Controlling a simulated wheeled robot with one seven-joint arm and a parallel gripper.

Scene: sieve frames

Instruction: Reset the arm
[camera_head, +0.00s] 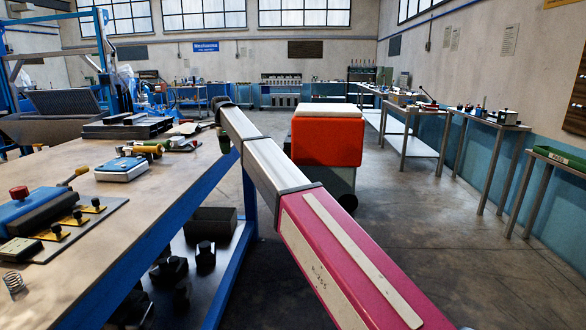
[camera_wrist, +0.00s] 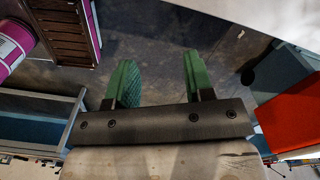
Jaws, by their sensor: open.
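My gripper (camera_wrist: 157,68) shows in the wrist view with two green fingers standing well apart. It is open, and only grey floor shows between the fingers. In the head view my magenta and grey arm (camera_head: 345,255) stretches from the lower right up toward the left. It ends in a dark joint beside the far right edge of the workbench (camera_head: 150,205).
The bench holds a blue device with a red knob (camera_head: 20,193), a blue-white box (camera_head: 122,168) and hand tools. A red-orange block with a pale top (camera_head: 327,141) stands beyond my arm. Narrow tables (camera_head: 490,122) line the right wall. The floor at right (camera_head: 460,220) is clear.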

